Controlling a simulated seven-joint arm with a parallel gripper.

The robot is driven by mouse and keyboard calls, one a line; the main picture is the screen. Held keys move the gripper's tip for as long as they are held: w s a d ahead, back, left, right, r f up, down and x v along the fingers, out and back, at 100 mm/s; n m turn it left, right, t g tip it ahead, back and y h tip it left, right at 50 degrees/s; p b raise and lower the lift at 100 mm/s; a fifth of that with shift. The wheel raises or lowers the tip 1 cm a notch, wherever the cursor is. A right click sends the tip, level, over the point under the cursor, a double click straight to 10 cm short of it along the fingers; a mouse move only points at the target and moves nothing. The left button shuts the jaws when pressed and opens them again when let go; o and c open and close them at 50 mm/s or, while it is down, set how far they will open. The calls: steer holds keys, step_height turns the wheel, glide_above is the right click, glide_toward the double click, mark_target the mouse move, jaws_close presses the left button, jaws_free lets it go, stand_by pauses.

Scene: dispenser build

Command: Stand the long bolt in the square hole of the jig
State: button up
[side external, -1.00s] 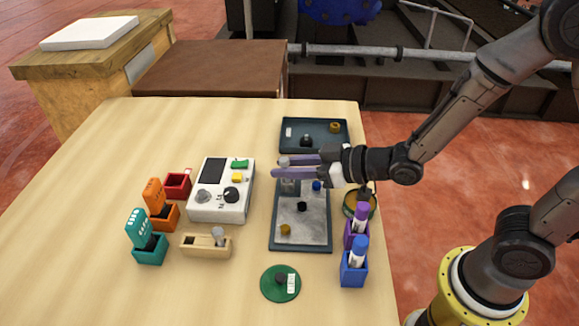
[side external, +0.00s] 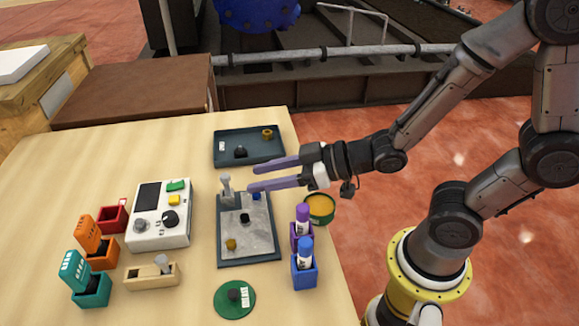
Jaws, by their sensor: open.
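A grey bolt (side external: 226,182) stands upright at the far left corner of the dark-rimmed board (side external: 264,260). Its lower part meets a small grey block (side external: 227,199), which may be the jig; the square hole is not visible and I cannot tell how the bolt sits in it. My gripper (side external: 249,177) is open and empty, its two purple fingers pointing left, with the tips just right of the bolt and apart from it. A beige block (side external: 140,279) at the front left has a dark opening and holds another grey-headed piece (side external: 162,262).
The board also carries blue, black and yellow pieces. A dark tray (side external: 222,154) lies behind it. A white device (side external: 150,233) and a green disc (side external: 228,306) are nearby.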

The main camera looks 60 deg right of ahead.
steer(key=shift+r+v, duration=0.2)
steer(key=shift+v, duration=1.2)
steer(key=shift+r+v, duration=0.2)
steer(key=shift+v, duration=1.15)
steer(key=w+d+r+m+t+h, duration=0.1)
steer(key=w+d+r+m+h, duration=0.1)
steer(key=d+r+m+h, duration=0.5)
steer(key=s+d+f+n+g, duration=0.1)
steer(key=s+d+f+g, duration=0.1)
steer(key=s+g, duration=0.5)
steer(key=s+f, duration=0.1)
steer(key=s, duration=0.5)
steer(key=shift+f+g+y, duration=0.25)
steer(key=shift+g+y, duration=0.05)
